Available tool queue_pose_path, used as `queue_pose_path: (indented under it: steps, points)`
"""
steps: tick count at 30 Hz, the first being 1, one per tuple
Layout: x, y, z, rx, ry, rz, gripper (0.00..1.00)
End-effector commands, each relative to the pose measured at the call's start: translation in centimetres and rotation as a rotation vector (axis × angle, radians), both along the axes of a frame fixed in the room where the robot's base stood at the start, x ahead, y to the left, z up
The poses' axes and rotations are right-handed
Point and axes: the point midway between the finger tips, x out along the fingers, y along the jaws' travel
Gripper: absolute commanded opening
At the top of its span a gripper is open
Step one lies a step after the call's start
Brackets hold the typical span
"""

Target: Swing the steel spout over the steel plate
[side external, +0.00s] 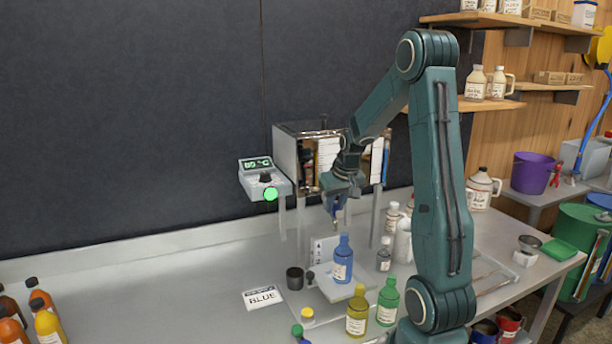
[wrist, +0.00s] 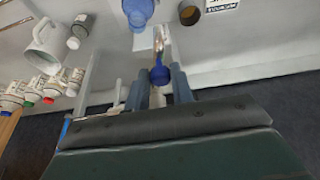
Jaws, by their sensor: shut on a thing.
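My gripper (side external: 337,207) is below the front of the steel evaporator box (side external: 290,160), above and behind the blue bottle (side external: 343,262). In the wrist view, my gripper (wrist: 160,88) is shut on the spout's blue knob (wrist: 160,76), which sits between the fingers. The steel spout (wrist: 162,42) runs from the knob toward the blue bottle (wrist: 138,12) and the dark cup. I cannot tell how the spout's tip lines up with the plate.
A dark cup (side external: 294,278) and a BLUE card (side external: 263,298) lie left of the plate. Yellow (side external: 357,312) and green (side external: 388,302) bottles stand in front. White jugs and small bottles stand to the right. The bench's left middle is clear.

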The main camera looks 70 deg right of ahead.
Motion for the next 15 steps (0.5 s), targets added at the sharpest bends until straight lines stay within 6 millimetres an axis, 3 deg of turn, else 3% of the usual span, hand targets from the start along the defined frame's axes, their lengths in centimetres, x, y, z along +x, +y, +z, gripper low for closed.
queue_pose_path:
  steps: [15]
  points:
    - [-1.13,-0.65,-0.03,0.0,0.0,-0.002,0.09]
